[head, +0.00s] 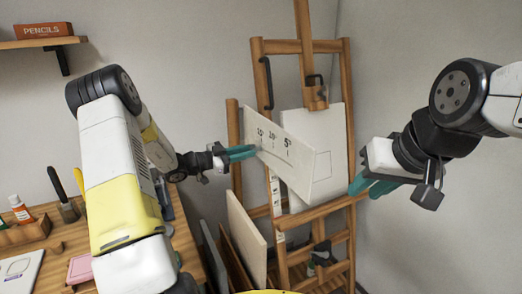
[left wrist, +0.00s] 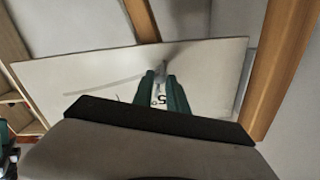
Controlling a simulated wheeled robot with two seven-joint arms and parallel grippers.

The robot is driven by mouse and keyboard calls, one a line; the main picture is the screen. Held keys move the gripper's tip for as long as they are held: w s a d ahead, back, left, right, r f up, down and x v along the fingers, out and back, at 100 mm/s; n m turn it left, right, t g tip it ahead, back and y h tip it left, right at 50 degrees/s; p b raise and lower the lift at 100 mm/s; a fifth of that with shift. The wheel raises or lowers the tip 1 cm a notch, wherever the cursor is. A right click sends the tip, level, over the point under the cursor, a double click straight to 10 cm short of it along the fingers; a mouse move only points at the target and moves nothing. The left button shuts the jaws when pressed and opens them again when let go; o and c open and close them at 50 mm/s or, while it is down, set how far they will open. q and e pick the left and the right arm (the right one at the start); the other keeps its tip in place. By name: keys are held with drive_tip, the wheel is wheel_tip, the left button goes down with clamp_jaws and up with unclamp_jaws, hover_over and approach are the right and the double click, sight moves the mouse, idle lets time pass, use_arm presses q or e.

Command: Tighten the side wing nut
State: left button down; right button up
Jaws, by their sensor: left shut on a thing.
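My left gripper (head: 242,153) reaches in from the left to the white angle plate (head: 290,170) on the easel (head: 349,130). The plate carries the marks 15°, 10° and 5° and a curved line. In the left wrist view, my left fingers (left wrist: 162,85) are close together against the plate (left wrist: 90,82). They are shut on a small grey part (left wrist: 163,69), seemingly the side wing nut; its wings are mostly hidden by the fingers. A printed 5 shows between the fingers. My right gripper (head: 371,186) is beside the easel's right post; its finger gap is unclear.
A white canvas (head: 333,125) stands on the easel behind the plate. Boards (head: 247,238) lean below on the left. A wooden desk (head: 58,245) with a small bottle (head: 20,209) is at far left. A pencil box (head: 43,30) sits on a wall shelf.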

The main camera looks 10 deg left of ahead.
use_arm(q)
drive_tip(key=c, duration=1.6)
unclamp_jaws()
drive_tip(key=shift+o, duration=0.2)
drive_tip(key=shift+s+a, duration=0.1)
drive_tip(key=shift+a, duration=0.05)
drive_tip(key=v, duration=0.5)
drive_tip(key=shift+s+a, duration=0.2)
drive_tip(key=shift+a, duration=0.05)
